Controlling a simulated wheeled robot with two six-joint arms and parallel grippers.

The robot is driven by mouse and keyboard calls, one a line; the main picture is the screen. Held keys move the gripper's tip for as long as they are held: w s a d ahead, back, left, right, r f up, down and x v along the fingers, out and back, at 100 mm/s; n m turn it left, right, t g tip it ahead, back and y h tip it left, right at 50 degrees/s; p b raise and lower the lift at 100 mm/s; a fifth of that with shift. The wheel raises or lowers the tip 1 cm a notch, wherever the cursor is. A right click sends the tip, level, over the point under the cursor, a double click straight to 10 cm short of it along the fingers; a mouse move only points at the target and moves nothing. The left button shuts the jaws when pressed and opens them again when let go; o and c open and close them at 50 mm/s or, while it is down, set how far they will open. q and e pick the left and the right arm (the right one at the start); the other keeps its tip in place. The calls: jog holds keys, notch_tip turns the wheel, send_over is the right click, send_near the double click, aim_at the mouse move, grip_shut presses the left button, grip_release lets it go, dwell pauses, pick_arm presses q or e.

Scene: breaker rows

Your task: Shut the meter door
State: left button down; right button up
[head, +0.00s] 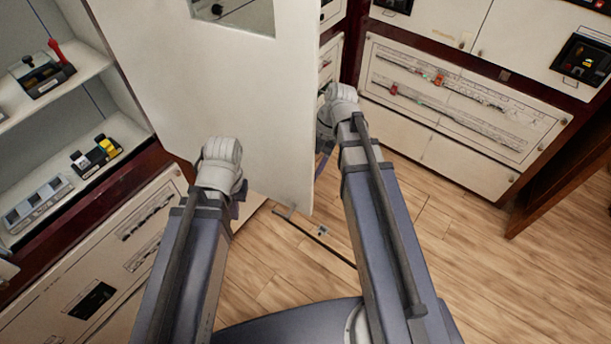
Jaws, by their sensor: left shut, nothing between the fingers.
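The meter door is a large pale panel (255,95) with a window (235,14) near the top of the head view. It stands out in front of the cabinets, open, with its right edge free over the floor. My left arm reaches up over the lower left part of the door. My left gripper (240,197) shows only in small part beside that arm, low against the door; it looks shut and empty. Whether it touches the door cannot be told. My right arm reaches up by the door's right edge; its gripper is hidden.
A closed cabinet with a long rail panel (450,97) stands at the right. A dark wooden piece (560,170) is at far right.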

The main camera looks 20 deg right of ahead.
jog(key=shift+a+f, duration=0.1)
jog(key=shift+f, duration=0.15)
grip_shut()
dwell(0.4)
dwell(0.9)
